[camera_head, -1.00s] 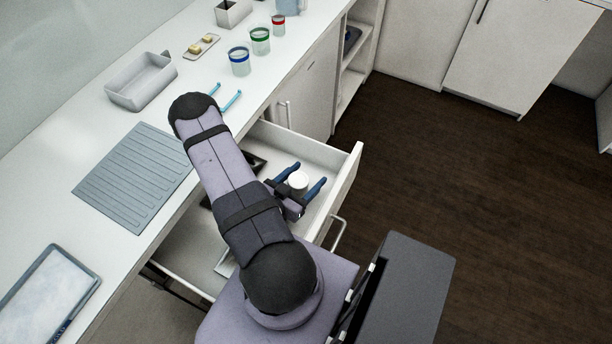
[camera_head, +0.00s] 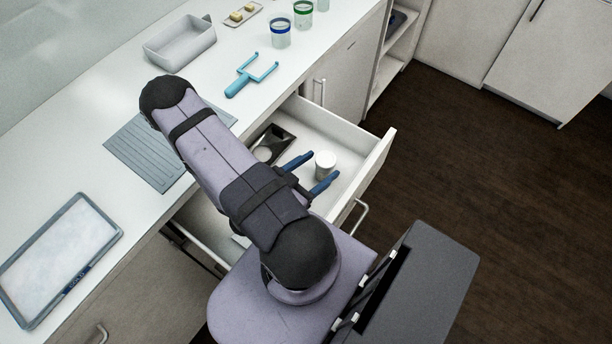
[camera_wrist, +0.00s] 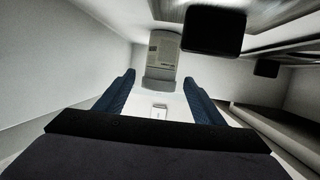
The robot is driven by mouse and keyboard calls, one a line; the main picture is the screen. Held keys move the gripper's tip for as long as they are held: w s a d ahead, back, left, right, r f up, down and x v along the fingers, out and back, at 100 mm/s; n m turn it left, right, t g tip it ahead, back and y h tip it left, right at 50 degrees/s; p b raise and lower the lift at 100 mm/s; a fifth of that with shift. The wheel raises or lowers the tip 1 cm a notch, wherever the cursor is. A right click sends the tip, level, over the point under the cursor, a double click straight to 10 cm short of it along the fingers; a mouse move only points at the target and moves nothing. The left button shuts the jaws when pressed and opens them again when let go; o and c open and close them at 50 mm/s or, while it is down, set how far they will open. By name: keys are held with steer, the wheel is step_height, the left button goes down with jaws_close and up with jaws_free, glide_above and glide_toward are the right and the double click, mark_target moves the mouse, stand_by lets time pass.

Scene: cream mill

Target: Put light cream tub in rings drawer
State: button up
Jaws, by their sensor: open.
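The white tub (camera_head: 325,164) stands upright inside the open drawer (camera_head: 372,166), near its right end. My gripper (camera_head: 318,171) is inside the drawer with its two blue fingers apart. The tub is just beyond the fingertips and not held. In the wrist view the tub (camera_wrist: 162,62), with a printed label, stands ahead of my open fingers (camera_wrist: 160,92). Whether this is the light cream tub, and whether the drawer is the rings drawer, I cannot tell from the pictures.
A dark tray (camera_head: 272,147) lies in the drawer left of the tub. On the counter are a blue two-pronged tool (camera_head: 240,84), a grey bin (camera_head: 180,45), a ribbed mat (camera_head: 140,150), a framed tray (camera_head: 62,260) and banded jars (camera_head: 281,36).

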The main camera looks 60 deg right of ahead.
steer(key=shift+v, duration=2.45)
